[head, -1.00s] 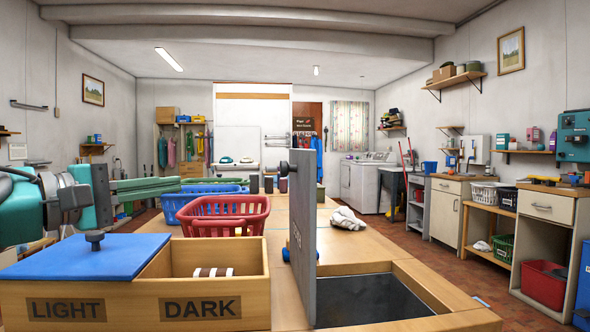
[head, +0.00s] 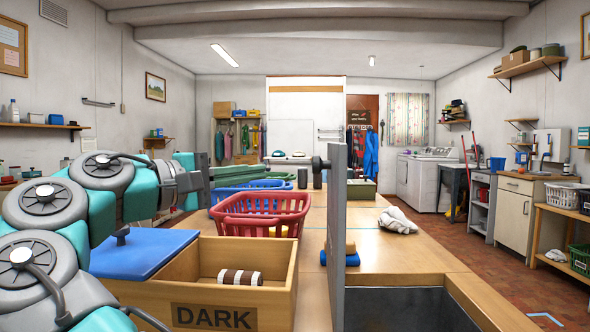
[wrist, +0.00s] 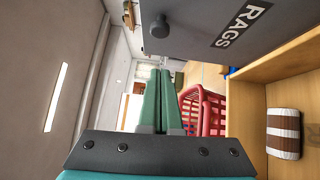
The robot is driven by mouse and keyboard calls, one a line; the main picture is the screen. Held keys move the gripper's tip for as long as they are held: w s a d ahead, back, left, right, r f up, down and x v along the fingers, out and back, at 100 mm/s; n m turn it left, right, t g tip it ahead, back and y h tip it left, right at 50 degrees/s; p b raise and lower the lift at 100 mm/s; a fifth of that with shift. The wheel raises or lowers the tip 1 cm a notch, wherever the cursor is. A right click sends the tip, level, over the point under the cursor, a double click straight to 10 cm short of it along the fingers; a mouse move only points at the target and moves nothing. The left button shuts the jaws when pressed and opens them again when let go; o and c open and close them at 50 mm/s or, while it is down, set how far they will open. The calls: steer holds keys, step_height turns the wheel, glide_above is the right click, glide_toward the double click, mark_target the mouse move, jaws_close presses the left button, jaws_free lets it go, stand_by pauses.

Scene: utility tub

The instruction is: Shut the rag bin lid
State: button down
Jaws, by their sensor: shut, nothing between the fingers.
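The rag bin lid (head: 337,240) is a grey panel standing upright and open, nearly edge-on in the head view. Its dark knob (head: 319,163) faces left. In the wrist view the lid (wrist: 205,45) fills the upper right, showing its RAGS label (wrist: 243,24) and knob (wrist: 160,27). The rag bin (head: 400,305) is a wood-edged opening with a dark inside, right of the lid. My gripper (head: 280,176) has long green fingers. They are shut and empty, left of the lid on its knob side. The fingers (wrist: 160,75) show no visible contact with the lid.
A wooden sorting box marked DARK (head: 215,315) holds a brown-and-white striped roll (head: 240,277); a blue lid (head: 140,252) covers its left part. Red (head: 262,215) and blue baskets stand behind. A white cloth (head: 398,220) lies right of the lid on the bench.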

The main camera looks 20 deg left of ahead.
steer(key=w+d+b, duration=0.2)
steer(key=w+d, duration=0.2)
steer(key=d, duration=0.2)
steer(key=shift+w+d+r, duration=0.15)
steer(key=shift+w+r, duration=0.05)
steer(key=shift+w, duration=0.15)
steer(key=shift+d, duration=0.1)
stand_by(0.4)
